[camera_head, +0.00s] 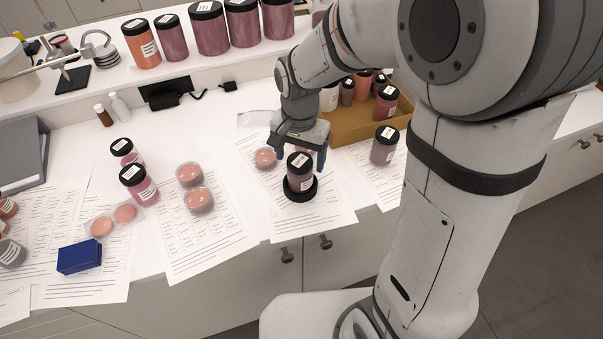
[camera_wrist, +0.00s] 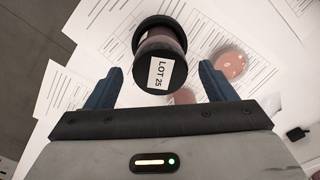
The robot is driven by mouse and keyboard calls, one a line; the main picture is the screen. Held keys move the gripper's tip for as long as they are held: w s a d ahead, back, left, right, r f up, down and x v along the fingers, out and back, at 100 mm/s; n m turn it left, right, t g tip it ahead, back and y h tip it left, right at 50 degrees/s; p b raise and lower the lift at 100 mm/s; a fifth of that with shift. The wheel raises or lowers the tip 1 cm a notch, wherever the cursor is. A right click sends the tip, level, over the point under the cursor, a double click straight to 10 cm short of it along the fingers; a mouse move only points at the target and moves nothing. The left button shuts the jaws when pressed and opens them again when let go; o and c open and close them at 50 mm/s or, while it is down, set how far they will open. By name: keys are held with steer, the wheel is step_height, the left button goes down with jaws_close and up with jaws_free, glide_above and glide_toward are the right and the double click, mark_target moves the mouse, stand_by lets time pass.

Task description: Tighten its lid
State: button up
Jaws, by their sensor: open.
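A dark reddish jar (camera_head: 299,181) with a black lid (camera_head: 300,161) stands upright in a black round holder (camera_head: 288,194) on a printed sheet. In the wrist view the lid (camera_wrist: 159,74) bears a white label reading LOT 25, and the holder (camera_wrist: 150,22) shows beyond it. My gripper (camera_head: 298,156) is open over the jar. In the wrist view the blue fingers of my gripper (camera_wrist: 161,72) lie on either side of the lid, with gaps. I cannot tell how far the lid is screwed down.
Pink dishes (camera_head: 265,157) lie close by; one also shows in the wrist view (camera_wrist: 229,63). Another jar (camera_head: 384,148) stands to the right, before a cardboard box (camera_head: 352,128) of jars. Two pink jars (camera_head: 139,186), a blue box (camera_head: 79,257) and printed sheets lie left. Large jars (camera_head: 208,30) line the shelf.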

mark_target(300, 161)
step_height(300, 161, up, 8)
steer(key=shift+f+b, duration=0.1)
steer(key=shift+b, duration=0.2)
steer(key=s+d+r+n+t, duration=0.1)
steer(key=s+d+n+t, duration=0.2)
steer(key=s+d, duration=0.9)
steer(key=shift+s+r+n, duration=0.2)
steer(key=shift+s+n, duration=0.1)
steer(key=shift+n, duration=0.8)
